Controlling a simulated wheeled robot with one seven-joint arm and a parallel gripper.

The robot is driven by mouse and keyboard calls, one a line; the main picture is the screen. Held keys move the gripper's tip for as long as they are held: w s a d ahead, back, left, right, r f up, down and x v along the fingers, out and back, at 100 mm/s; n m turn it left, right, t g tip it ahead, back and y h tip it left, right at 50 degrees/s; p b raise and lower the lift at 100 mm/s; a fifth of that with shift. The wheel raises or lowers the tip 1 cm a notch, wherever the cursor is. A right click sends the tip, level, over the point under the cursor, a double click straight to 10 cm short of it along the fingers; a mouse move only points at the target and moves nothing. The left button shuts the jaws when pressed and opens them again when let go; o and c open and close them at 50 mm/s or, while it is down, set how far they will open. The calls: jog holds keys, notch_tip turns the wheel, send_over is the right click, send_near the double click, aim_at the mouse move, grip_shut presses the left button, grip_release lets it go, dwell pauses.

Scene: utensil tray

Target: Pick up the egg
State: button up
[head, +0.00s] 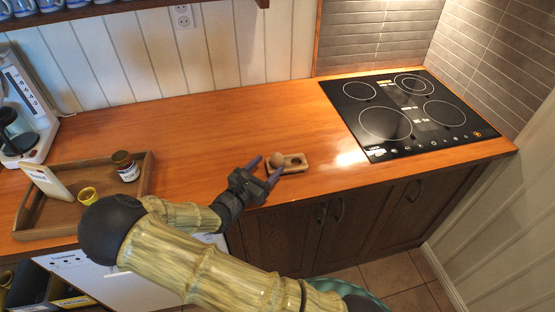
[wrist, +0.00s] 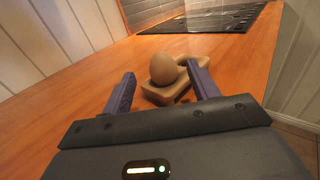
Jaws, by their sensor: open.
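A brown egg (wrist: 163,69) sits in one end of a small wooden egg holder (wrist: 180,91) on the counter. In the head view the egg (head: 277,159) is at the left end of the holder (head: 295,163), near the counter's front edge. The holder's other hollow looks empty in the head view. My gripper (head: 263,167) is open, with its two purple fingers pointing at the holder. In the wrist view the egg shows between and beyond the fingertips of my gripper (wrist: 160,84). I cannot tell whether the right finger touches the holder.
A wooden tray (head: 148,180) with a jar (head: 126,168), a yellow cup (head: 88,195) and an upright board (head: 46,181) is at the left. A coffee maker (head: 24,112) stands behind it. A black cooktop (head: 408,112) is at the right. The counter behind the egg is clear.

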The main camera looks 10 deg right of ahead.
aim_at(275, 160)
jog(key=x, duration=0.4)
jog(key=shift+d+p, duration=0.1)
jog(key=shift+p, duration=0.25)
jog(key=shift+s, duration=0.1)
jog(key=c, duration=0.8)
